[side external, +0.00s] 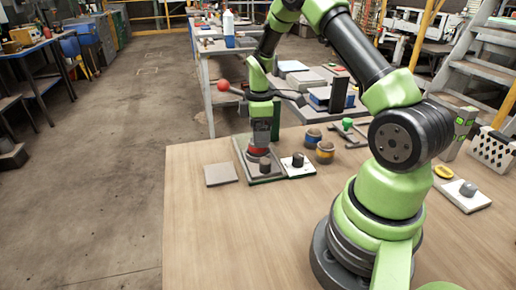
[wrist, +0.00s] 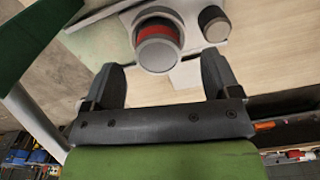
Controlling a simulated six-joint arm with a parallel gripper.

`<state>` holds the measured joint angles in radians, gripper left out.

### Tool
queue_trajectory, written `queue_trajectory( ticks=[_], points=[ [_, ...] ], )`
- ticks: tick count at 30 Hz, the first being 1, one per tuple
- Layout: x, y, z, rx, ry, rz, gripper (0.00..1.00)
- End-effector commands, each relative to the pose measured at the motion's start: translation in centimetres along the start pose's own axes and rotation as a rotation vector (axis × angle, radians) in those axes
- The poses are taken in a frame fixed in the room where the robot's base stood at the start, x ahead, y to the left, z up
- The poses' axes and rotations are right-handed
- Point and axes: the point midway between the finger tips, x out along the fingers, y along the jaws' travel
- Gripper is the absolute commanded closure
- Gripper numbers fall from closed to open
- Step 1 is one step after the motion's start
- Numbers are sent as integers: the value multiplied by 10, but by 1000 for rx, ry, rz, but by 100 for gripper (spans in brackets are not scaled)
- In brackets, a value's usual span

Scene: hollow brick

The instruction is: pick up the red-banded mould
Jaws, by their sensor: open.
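The red-banded mould (side external: 259,150) stands on a dark grey plate (side external: 246,163) at the back left of the wooden table in the side view. My gripper (side external: 261,139) points down just above it and partly hides it. In the wrist view the mould (wrist: 158,36) shows its round grey face and red band, just beyond the gap between the two fingers. My gripper (wrist: 160,68) is open there, one finger to each side, with nothing between them. I cannot tell whether a finger touches the mould.
A dark cylinder (side external: 265,165) stands close beside the mould. Another (side external: 297,160) sits on a white tile. A blue-banded mould (side external: 312,138) and a yellow-banded mould (side external: 325,152) stand to the right. A flat grey tile (side external: 220,175) lies left. The table front is clear.

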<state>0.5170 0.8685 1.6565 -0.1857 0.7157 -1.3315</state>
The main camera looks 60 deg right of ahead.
Motion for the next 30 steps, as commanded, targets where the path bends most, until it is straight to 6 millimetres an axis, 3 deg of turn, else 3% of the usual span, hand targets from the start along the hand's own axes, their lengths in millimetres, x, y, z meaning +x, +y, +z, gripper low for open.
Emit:
queue_trajectory(
  ticks=[6,15,17,24,30],
  points=[
    [32,2,-3,2,-2,-3,18],
    [37,3,-3,2,0,1,18],
    [37,3,-3,2,0,1,29],
    [37,3,-3,2,0,0,84],
    [36,3,-3,2,0,2,85]
  ],
)
